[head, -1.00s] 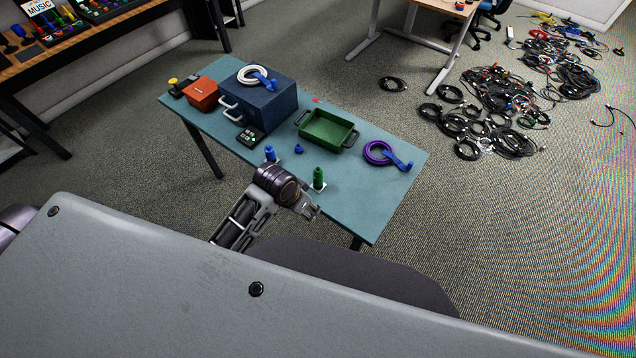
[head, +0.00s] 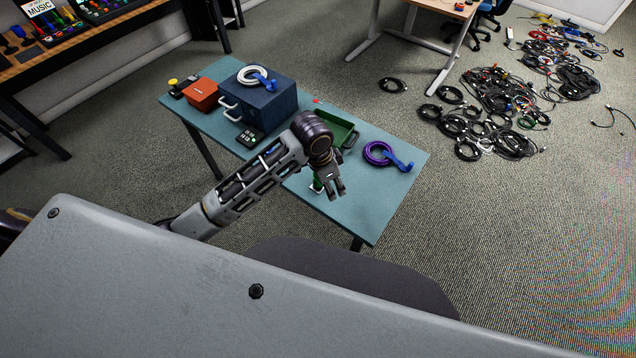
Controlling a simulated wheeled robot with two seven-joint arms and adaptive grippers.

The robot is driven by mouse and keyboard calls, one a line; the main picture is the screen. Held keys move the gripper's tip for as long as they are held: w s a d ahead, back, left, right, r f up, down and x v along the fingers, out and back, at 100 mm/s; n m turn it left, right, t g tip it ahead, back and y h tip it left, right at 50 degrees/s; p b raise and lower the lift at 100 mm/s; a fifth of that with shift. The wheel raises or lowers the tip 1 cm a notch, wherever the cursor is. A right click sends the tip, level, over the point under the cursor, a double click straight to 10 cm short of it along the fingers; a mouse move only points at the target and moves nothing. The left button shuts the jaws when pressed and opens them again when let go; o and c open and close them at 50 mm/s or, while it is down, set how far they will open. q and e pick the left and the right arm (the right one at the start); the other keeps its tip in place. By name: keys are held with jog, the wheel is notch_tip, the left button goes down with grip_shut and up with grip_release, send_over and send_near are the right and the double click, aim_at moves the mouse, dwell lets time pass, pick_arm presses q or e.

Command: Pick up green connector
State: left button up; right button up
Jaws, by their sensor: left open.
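The green connector (head: 317,185) stands near the front edge of the teal table. It is partly hidden behind my left gripper in the head view. My left gripper (head: 338,192) is open, with its fingers pointing down beside the connector, just to its right in the picture. I cannot tell whether the connector is between the fingers or whether they touch it. My right gripper is not in view.
The green tray (head: 345,122) is partly behind my left arm. A purple cable coil with a blue plug (head: 378,153) lies to the right. A dark blue box (head: 262,100) bears a white coil. The red box (head: 202,94) is farther left. The table's right end (head: 385,200) is clear.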

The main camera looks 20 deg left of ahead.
pick_arm(q)
jog(key=w+a+r, duration=0.1)
jog(key=w, duration=0.1)
jog(key=w+a+r+m+g+y, duration=0.1)
jog(key=w+a, duration=0.1)
jog(key=w, duration=0.1)
jog(key=w+a+r+y, duration=0.1)
jog(key=w+a, duration=0.1)
jog(key=shift+w+a+r+m, duration=0.2)
jog(key=shift+a+r+m, duration=0.05)
jog(key=shift+m, duration=0.15)
jog(key=shift+w+a+r+g, duration=0.25)
jog(key=shift+w+a+g, duration=0.05)
jog(key=shift+a, duration=0.1)
jog(key=shift+f, duration=4.3)
jog(key=shift+s+d+f, duration=0.1)
jog(key=shift+s+f, duration=0.1)
jog(key=shift+f, duration=0.7)
jog(key=shift+s+d+f, duration=0.1)
jog(key=shift+s+f, duration=0.05)
jog(key=shift+f, duration=1.55)
